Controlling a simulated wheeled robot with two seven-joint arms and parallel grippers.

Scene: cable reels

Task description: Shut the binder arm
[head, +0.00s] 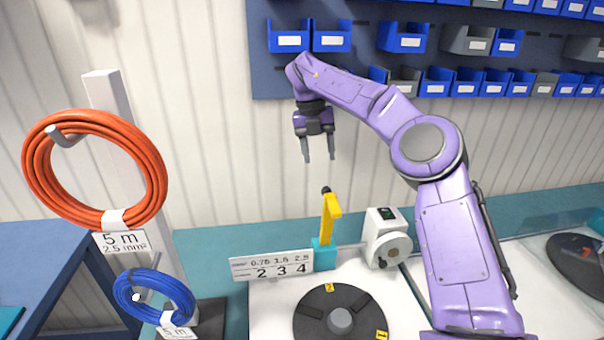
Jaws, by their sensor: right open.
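The binder arm (329,220) is a yellow lever with a black knob at its top. It stands upright, raised from a teal base (325,256) at the back of the white work surface. My right gripper (319,158) hangs above the lever, pointing down. Its two fingers are apart with nothing between them, and there is a gap between the fingertips and the knob. My left gripper is not in the head view.
A black turntable disc (327,322) lies in front of the lever, with a number sign (272,266) to its left and a white dial device (386,238) to its right. Orange (38,165) and blue (128,300) cable coils hang at left. Blue bins (402,37) line the wall.

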